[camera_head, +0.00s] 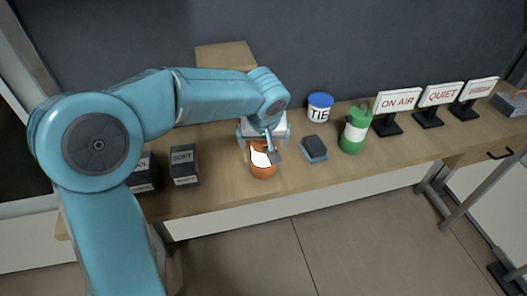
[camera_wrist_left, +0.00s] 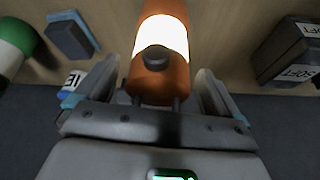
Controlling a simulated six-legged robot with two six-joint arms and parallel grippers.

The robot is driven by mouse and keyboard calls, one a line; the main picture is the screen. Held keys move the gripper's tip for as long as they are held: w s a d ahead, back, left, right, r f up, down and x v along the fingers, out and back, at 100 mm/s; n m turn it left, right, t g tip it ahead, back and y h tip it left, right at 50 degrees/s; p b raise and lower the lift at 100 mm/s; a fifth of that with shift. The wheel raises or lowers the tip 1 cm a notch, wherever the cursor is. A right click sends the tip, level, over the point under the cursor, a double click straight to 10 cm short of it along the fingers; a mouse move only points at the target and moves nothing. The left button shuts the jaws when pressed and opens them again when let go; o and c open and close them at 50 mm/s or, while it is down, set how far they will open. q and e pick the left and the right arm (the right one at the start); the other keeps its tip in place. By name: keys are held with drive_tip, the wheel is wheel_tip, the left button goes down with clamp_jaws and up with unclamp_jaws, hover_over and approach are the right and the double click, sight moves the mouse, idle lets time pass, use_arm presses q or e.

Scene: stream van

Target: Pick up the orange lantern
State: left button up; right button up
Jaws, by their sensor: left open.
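The orange lantern (camera_head: 263,171), with a glowing white band, stands on the wooden counter below my left gripper (camera_head: 262,147). The gripper partly hides its upper part in the head view. In the left wrist view the lantern (camera_wrist_left: 159,75) shows large, with a dark round knob facing the camera. It lies between the two spread fingers of my left gripper (camera_wrist_left: 157,75). The jaws are open, with one finger on each side of it. I cannot tell whether either finger touches it. My right gripper is in neither view.
To the right on the counter (camera_head: 215,191) are a dark block with a blue base (camera_head: 314,148), a blue-lidded tub (camera_head: 319,107), a green lantern (camera_head: 355,129) and several signs (camera_head: 397,100). Dark boxes (camera_head: 184,164) stand left. A wall rises behind.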

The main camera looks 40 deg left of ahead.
use_arm(q)
drive_tip(key=shift+w+f, duration=0.2)
drive_tip(key=shift+f, duration=0.1)
drive_tip(key=shift+s+r, duration=0.1)
drive_tip(key=shift+s, duration=0.05)
drive_tip(key=c, duration=1.6)
